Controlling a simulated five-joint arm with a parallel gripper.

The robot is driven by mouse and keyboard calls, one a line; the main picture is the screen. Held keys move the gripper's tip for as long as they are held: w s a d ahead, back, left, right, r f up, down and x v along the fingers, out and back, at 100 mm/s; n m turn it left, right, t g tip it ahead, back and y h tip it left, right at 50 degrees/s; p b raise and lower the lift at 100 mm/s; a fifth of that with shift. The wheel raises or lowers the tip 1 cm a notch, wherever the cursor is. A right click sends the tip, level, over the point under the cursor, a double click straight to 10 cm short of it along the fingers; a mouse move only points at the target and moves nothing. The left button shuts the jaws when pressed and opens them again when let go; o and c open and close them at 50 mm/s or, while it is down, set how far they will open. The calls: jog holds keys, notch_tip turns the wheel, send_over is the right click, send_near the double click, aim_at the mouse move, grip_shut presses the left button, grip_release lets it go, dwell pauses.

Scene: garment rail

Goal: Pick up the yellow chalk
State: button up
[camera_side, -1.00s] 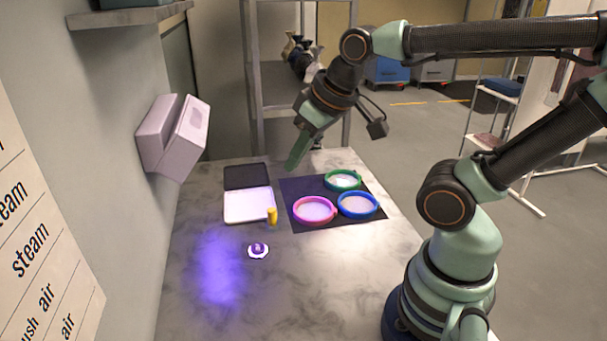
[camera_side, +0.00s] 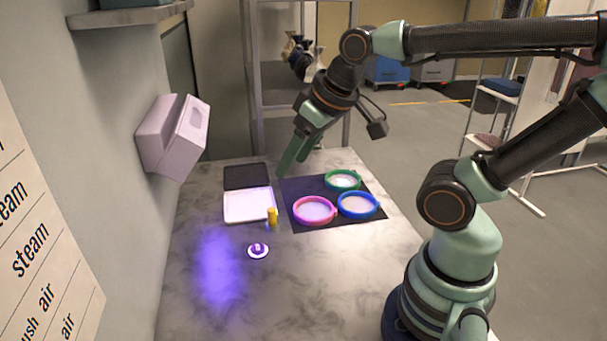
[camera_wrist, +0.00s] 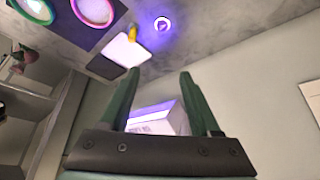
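The yellow chalk (camera_side: 272,218) stands upright on the table at the near right corner of a white lit pad. It also shows in the wrist view (camera_wrist: 132,34), near the top. My gripper (camera_side: 292,168) is above the far part of the table, behind and above the chalk and apart from it. In the wrist view my gripper (camera_wrist: 158,90) has its two green fingers spread wide with nothing between them.
The white pad (camera_side: 248,205) lies before a black square (camera_side: 246,176). Pink (camera_side: 314,210), blue (camera_side: 358,205) and green (camera_side: 342,180) ringed dishes sit on a dark mat (camera_side: 300,188). A small purple-centred disc (camera_side: 258,251) lies nearer. A pale box (camera_side: 172,137) is on the left wall.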

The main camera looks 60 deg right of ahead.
jog(key=n+g, duration=0.6)
jog(key=n, duration=1.2)
send_over(271, 209)
notch_tip(271, 209, down, 11)
notch_tip(271, 209, down, 12)
jog(key=shift+s+r, duration=0.1)
jog(key=shift+r, duration=0.1)
grip_shut()
